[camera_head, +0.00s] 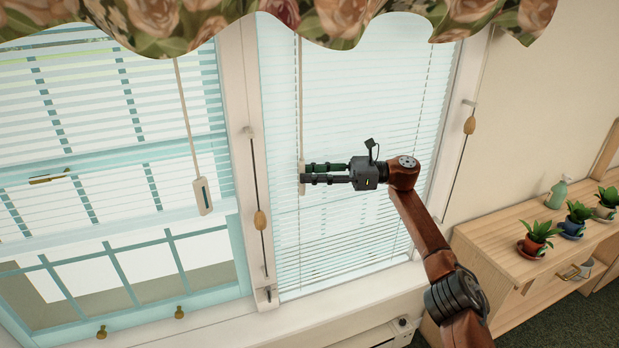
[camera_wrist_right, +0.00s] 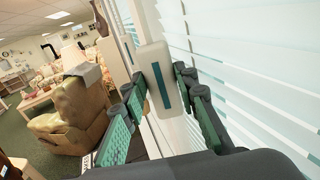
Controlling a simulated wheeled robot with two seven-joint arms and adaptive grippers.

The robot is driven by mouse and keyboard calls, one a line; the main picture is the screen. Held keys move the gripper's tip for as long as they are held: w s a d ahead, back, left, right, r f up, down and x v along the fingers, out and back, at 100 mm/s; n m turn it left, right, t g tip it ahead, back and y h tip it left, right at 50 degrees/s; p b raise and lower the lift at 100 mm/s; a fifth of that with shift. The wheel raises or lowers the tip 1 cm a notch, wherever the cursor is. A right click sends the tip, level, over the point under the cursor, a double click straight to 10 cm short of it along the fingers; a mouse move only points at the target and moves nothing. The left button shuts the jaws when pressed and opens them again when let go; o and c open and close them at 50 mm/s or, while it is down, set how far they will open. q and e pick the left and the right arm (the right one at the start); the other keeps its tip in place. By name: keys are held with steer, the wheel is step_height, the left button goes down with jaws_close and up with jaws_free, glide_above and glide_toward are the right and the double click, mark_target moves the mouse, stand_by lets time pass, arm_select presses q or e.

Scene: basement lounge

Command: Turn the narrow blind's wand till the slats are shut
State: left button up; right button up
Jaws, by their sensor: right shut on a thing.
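The narrow blind (camera_head: 350,110) hangs in the right-hand window; its pale slats show thin bluish lines between them. Its slats also run down the right of the wrist view (camera_wrist_right: 240,60). Its wand (camera_head: 299,85) hangs along the blind's left side and ends in a pale handle (camera_head: 302,188). My right gripper (camera_head: 304,173) reaches in from the right and is shut on this handle. In the wrist view the handle (camera_wrist_right: 152,62), with a dark teal stripe, stands between the two fingers. My left gripper is not in view.
The wide blind (camera_head: 90,130) on the left has its own wand handle (camera_head: 202,196). A floral valance (camera_head: 340,15) hangs above. Cords with wooden knobs (camera_head: 260,220) flank the narrow window. A wooden shelf (camera_head: 490,232) with potted plants stands at right.

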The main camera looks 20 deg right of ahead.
stand_by(0.3)
steer(key=o, duration=1.2)
steer(key=shift+c, duration=0.2)
